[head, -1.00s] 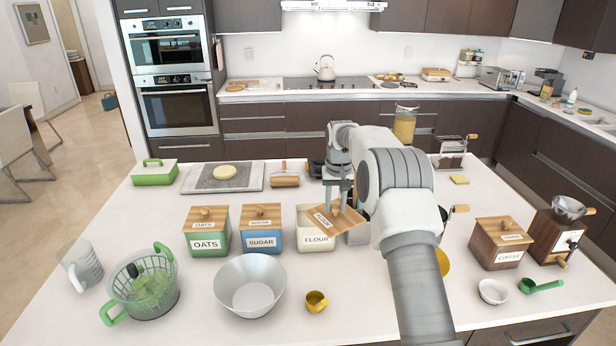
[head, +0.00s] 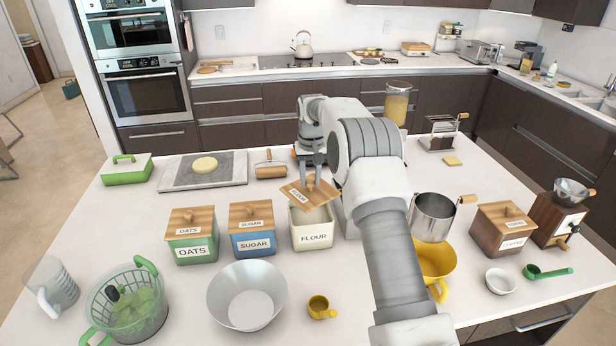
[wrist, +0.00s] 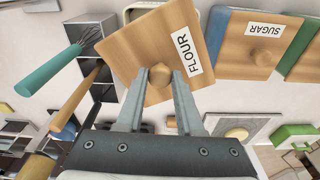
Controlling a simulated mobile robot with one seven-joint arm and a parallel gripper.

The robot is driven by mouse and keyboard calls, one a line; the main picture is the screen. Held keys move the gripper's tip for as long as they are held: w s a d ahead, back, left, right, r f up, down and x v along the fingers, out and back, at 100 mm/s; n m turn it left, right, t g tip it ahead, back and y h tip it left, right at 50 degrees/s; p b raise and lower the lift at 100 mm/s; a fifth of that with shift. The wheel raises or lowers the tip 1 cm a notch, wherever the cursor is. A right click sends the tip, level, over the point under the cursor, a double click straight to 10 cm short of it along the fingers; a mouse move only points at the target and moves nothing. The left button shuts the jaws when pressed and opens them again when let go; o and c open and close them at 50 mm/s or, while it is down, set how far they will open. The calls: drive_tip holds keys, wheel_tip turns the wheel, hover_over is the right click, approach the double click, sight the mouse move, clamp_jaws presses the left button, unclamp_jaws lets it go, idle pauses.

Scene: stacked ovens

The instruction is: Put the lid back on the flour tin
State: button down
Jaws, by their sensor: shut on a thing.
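The flour tin (head: 312,237) is a cream square tin labelled FLOUR, standing on the island counter with its top open and pale contents showing. Its wooden lid (head: 300,195), labelled FLOUR, is tilted and turned above the tin's back left part. I cannot tell whether the lid touches the rim. My gripper (head: 312,183) is shut on the lid's round knob. In the wrist view the lid (wrist: 150,45) is turned askew, with the knob between the fingertips (wrist: 160,78). The tin is mostly hidden behind the lid there.
The lidded sugar tin (head: 252,241) and oats tin (head: 191,246) stand close on the left. A metal bowl (head: 247,295) and yellow measuring cup (head: 320,308) lie in front.

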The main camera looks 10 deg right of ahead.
sight(310, 192)
drive_tip(key=shift+f+b, duration=1.95)
drive_tip(key=shift+f, duration=1.15)
drive_tip(key=shift+s+f, duration=0.15)
unclamp_jaws()
idle(0.5)
drive_tip(key=shift+r+p, duration=2.45)
drive_tip(key=shift+r, duration=1.1)
